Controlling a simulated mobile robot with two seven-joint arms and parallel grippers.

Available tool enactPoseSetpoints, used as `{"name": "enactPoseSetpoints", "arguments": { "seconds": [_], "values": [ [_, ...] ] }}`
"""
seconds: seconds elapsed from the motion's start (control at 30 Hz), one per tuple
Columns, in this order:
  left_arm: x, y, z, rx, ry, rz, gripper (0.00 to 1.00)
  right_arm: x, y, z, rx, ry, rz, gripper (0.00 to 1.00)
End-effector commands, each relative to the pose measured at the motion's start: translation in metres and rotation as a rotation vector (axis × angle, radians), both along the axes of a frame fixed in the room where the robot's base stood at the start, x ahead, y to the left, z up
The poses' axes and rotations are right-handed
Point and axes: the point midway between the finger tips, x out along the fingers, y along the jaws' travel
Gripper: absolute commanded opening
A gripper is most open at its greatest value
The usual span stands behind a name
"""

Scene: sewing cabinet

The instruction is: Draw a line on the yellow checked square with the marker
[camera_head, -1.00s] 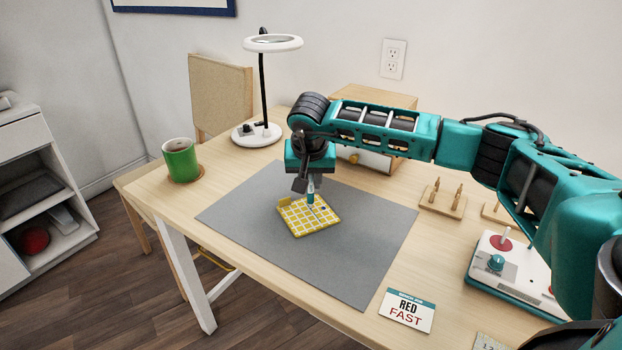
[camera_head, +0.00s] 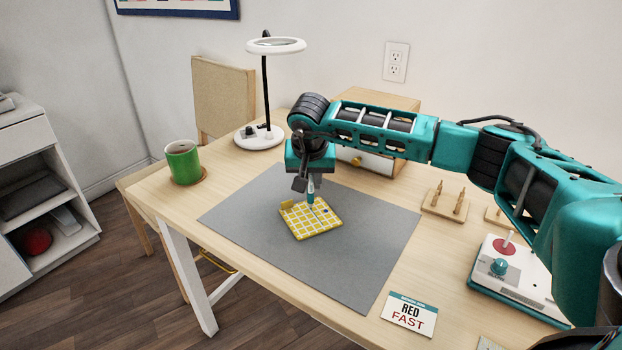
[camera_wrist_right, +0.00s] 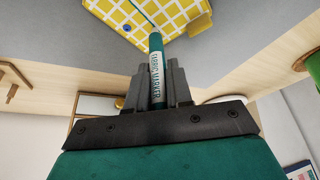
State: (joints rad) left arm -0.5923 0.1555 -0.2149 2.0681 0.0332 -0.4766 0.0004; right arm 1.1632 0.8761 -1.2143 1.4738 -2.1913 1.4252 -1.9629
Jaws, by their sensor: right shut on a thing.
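The yellow checked square (camera_head: 310,222) lies on the grey mat (camera_head: 250,212), with a folded yellow piece at its far left corner. My right gripper (camera_head: 307,184) is above the square's far edge, pointing down, shut on the teal-and-white marker (camera_head: 311,190). In the right wrist view, the gripper (camera_wrist_right: 157,88) holds the marker (camera_wrist_right: 156,65) between its fingers, its label reading FABRIC MARKER. The marker's far end overlaps the square (camera_wrist_right: 150,15); I cannot tell whether it touches. A small blue dot (camera_wrist_right: 129,28) shows on the square. My left gripper is not in view.
A green mug (camera_head: 182,163) stands on a coaster at left, and a white lamp (camera_head: 262,135) behind the mat. A wooden drawer box (camera_head: 378,97) is behind my arm. A peg stand (camera_head: 443,207), joystick box (camera_head: 515,275) and RED FAST card (camera_head: 409,313) are at right.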

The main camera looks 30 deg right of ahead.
Motion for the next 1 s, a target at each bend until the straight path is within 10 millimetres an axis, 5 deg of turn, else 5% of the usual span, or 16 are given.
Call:
{"name": "enactPoseSetpoints", "arguments": {
  "seconds": [1.0],
  "values": [
    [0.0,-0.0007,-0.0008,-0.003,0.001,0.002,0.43,0.0095,-0.0014,-0.0012,0.0,0.0,0.0,0.0]
  ]
}}
